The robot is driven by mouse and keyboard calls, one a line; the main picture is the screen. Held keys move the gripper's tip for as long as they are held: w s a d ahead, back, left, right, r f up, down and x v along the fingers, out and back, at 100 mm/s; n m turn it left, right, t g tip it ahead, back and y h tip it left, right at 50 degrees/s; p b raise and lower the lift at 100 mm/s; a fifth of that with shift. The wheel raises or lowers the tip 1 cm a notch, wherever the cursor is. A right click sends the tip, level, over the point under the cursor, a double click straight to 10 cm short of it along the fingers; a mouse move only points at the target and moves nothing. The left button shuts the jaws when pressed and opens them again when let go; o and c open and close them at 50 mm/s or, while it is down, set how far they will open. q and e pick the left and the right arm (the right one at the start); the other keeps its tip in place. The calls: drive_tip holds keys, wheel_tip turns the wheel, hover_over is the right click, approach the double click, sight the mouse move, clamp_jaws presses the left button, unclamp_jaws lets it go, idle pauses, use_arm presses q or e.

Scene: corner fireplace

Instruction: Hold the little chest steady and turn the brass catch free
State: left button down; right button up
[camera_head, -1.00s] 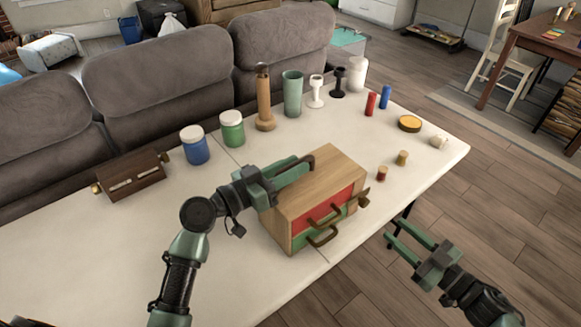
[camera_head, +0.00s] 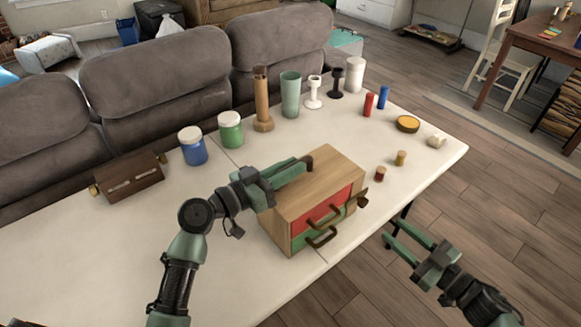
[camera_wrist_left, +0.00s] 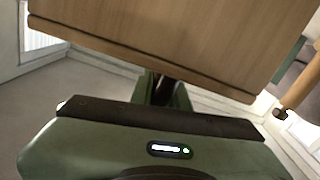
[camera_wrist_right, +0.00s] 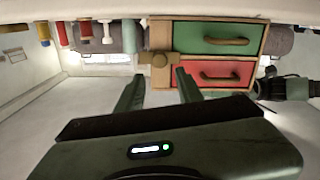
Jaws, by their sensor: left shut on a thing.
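The little chest (camera_head: 312,190) is a light wooden box on the white table, with a red drawer (camera_head: 323,208) above a green drawer (camera_head: 318,238), both closed. The brass catch (camera_head: 362,197) sits at the right edge of its front; it also shows in the right wrist view (camera_wrist_right: 159,61). My left gripper (camera_head: 292,172) is shut on the chest at its upper left; its hold is partly hidden. The chest's wooden side (camera_wrist_left: 190,35) fills the top of the left wrist view. My right gripper (camera_head: 393,228) is open and empty, off the table's front edge, apart from the catch and facing it.
A dark brown box (camera_head: 128,178) lies at the left. Blue (camera_head: 193,148) and green (camera_head: 231,130) jars, a wooden bottle (camera_head: 262,103) and several cups stand along the back. Two small pegs (camera_head: 400,158) stand right of the chest. The front left tabletop (camera_head: 90,270) is clear.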

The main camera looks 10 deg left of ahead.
sight(366, 204)
idle(0.5)
drive_tip(key=shift+o, duration=1.3)
drive_tip(key=shift+n, duration=0.3)
drive_tip(key=w+a+n, duration=0.2)
drive_tip(key=n, duration=0.6)
drive_tip(key=w+a+n, duration=0.2)
drive_tip(key=a+n, duration=0.1)
drive_tip(key=n, duration=0.6)
drive_tip(key=w+a+n, duration=0.2)
drive_tip(key=a+n, duration=0.1)
drive_tip(key=n, duration=0.6)
drive_tip(key=shift+w+r, duration=0.1)
drive_tip(key=shift+w, duration=0.25)
